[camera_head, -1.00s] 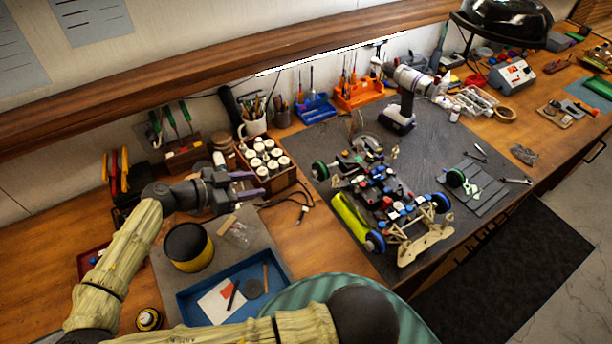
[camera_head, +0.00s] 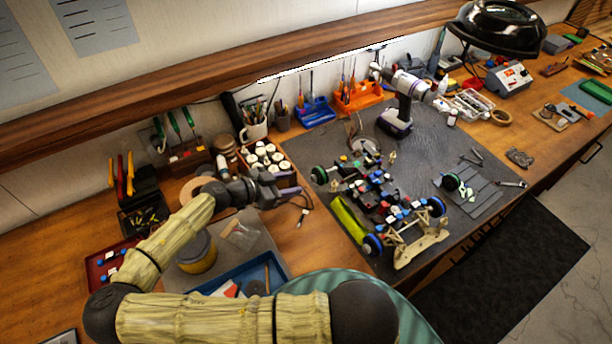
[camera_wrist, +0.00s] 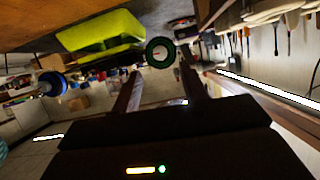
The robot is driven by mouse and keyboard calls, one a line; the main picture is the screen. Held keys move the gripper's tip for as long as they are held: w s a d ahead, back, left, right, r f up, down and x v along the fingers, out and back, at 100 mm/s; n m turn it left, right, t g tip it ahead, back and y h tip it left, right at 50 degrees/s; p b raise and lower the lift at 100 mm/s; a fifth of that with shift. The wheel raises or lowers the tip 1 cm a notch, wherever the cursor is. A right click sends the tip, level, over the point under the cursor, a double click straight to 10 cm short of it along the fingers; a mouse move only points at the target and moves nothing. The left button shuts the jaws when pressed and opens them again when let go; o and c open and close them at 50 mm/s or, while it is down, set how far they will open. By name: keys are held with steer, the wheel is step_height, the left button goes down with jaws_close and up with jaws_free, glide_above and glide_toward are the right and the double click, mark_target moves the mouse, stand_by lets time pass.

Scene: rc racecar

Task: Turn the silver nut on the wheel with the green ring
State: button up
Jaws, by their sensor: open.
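The RC car chassis (camera_head: 385,200) rests on the dark mat. Its wheel with the green ring (camera_head: 319,175) is at the car's left rear corner in the head view. In the wrist view the green-ringed wheel (camera_wrist: 160,53) faces me, with a pale silver nut (camera_wrist: 160,53) at its centre. My gripper (camera_head: 288,184) is open and empty, left of this wheel and apart from it. In the wrist view my fingers (camera_wrist: 160,74) point toward the wheel, which appears between their tips. The nut is too small to make out in the head view.
A tray of white-capped bottles (camera_head: 265,158) stands close behind my gripper. A lime-green body part (camera_head: 352,222) lies along the car's near side. A drill (camera_head: 405,100) stands behind the car.

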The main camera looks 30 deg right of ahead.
mark_target(312, 179)
steer(key=p+x, duration=0.2)
steer(key=x, duration=0.4)
steer(key=shift+d, duration=0.2)
jaws_close()
steer(key=n+b, duration=0.1)
steer(key=g+b, duration=0.1)
steer(key=b, duration=0.1)
steer(key=shift+w+f+n+g, duration=0.2)
steer(key=shift+n+g, duration=0.1)
steer(key=shift+n, duration=0.1)
steer(key=shift+r, duration=0.15)
jaws_free()
steer(key=shift+s, duration=0.1)
